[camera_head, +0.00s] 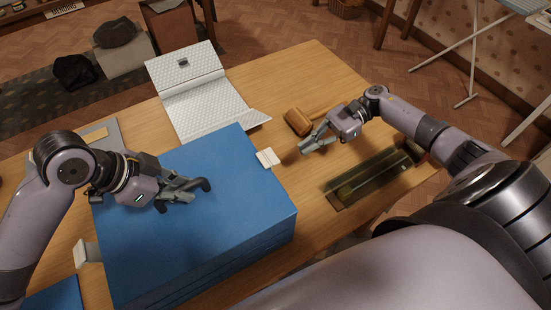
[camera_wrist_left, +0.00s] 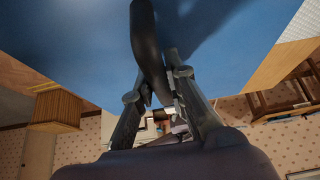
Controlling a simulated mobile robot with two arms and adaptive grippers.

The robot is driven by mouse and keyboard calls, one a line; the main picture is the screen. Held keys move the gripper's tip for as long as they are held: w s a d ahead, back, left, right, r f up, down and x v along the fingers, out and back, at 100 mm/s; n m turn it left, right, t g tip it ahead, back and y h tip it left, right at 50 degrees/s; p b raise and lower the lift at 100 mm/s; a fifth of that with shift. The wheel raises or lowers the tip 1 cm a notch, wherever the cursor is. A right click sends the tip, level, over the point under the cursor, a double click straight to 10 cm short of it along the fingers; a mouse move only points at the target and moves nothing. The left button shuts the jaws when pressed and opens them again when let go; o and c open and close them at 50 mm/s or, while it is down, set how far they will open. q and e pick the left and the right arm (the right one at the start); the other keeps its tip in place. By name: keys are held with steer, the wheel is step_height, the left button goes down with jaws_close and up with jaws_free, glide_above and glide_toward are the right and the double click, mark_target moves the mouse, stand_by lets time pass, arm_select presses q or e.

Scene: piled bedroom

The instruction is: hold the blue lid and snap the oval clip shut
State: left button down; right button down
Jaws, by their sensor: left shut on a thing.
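The blue lid (camera_head: 236,198) is the broad flat top of a large blue box on the table. My left gripper (camera_head: 197,190) is above the lid and shut on its dark curved handle (camera_head: 207,184). The handle also shows between the fingers in the left wrist view (camera_wrist_left: 148,45). A pale clip (camera_head: 268,157) sticks out from the lid's right edge, and another pale clip (camera_head: 82,252) sticks out at the left. I cannot tell which is the oval one. My right gripper (camera_head: 304,149) hovers right of the right-hand clip, apart from it; its opening is unclear.
A wooden mallet (camera_head: 298,122) lies behind my right gripper. A green-tinted long box (camera_head: 372,176) lies at the right of the table (camera_head: 312,66). A white patterned open case (camera_head: 190,88) stands behind the blue box. Bare tabletop shows between mallet and blue box.

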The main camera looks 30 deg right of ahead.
arm_select(q)
steer(key=c, duration=1.5)
jaws_free()
steer(key=shift+o, duration=0.2)
steer(key=o, duration=0.4)
steer(key=shift+c, duration=0.2)
steer(key=shift+o, duration=0.5)
steer(key=o, duration=0.3)
steer(key=o, duration=0.4)
